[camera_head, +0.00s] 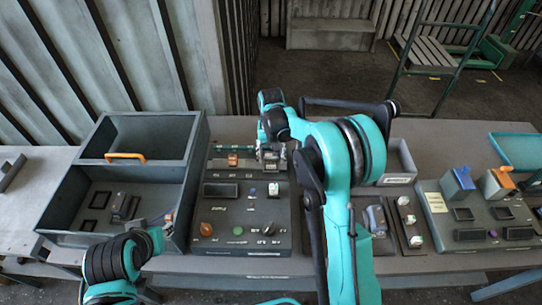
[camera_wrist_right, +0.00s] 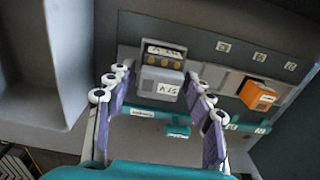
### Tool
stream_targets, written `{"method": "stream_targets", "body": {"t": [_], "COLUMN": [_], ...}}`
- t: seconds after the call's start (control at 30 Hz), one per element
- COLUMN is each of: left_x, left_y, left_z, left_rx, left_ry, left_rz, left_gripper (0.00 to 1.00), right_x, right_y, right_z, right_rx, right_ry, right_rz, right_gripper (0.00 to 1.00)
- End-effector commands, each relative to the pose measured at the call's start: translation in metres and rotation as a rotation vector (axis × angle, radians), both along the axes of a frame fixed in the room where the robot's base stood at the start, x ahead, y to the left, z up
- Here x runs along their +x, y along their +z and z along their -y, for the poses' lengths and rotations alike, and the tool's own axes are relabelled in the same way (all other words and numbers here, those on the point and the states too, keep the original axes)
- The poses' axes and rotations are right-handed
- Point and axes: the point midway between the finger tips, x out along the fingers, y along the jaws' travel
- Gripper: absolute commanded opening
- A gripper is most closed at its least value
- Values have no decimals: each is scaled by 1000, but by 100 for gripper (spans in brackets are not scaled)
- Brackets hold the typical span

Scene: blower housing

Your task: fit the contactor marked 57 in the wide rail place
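A grey contactor (camera_wrist_right: 160,82) with a white label and brass-coloured terminals stands on the panel between the fingers of my right gripper (camera_wrist_right: 158,98). Its label is upside down and I cannot read it surely. The fingers are spread, with a gap on each side of it. In the head view my right gripper (camera_head: 271,152) is at the top right of the dark panel (camera_head: 222,218); the arm hides part of this. A teal rail strip (camera_wrist_right: 145,113) runs beside the contactor. My left gripper (camera_head: 168,222) is by the grey bin's front right corner; its fingers are unclear.
An orange block (camera_wrist_right: 258,96) sits right of the contactor in the wrist view; it also shows in the head view (camera_head: 233,159). The grey bin (camera_head: 190,150) holds dark parts. Right stand another panel (camera_head: 470,215) with blue and orange parts and a teal tray (camera_head: 518,150).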

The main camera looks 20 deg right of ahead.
Motion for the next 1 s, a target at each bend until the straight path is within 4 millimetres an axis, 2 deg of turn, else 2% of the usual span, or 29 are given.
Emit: {"method": "stream_targets", "body": {"t": [0.3,0.43,0.8,1.0], "left_x": [0,0,0,0], "left_y": [0,0,0,0], "left_z": [0,0,0,0], "left_rx": [0,0,0,0], "left_ry": [0,0,0,0], "left_rz": [0,0,0,0], "left_gripper": [31,31,31,31], "right_x": [0,0,0,0], "right_y": [1,11,88,114], "right_z": [0,0,0,0], "right_rx": [0,0,0,0], "right_ry": [0,0,0,0], "right_rz": [0,0,0,0], "right_gripper": [63,63,63,63]}}
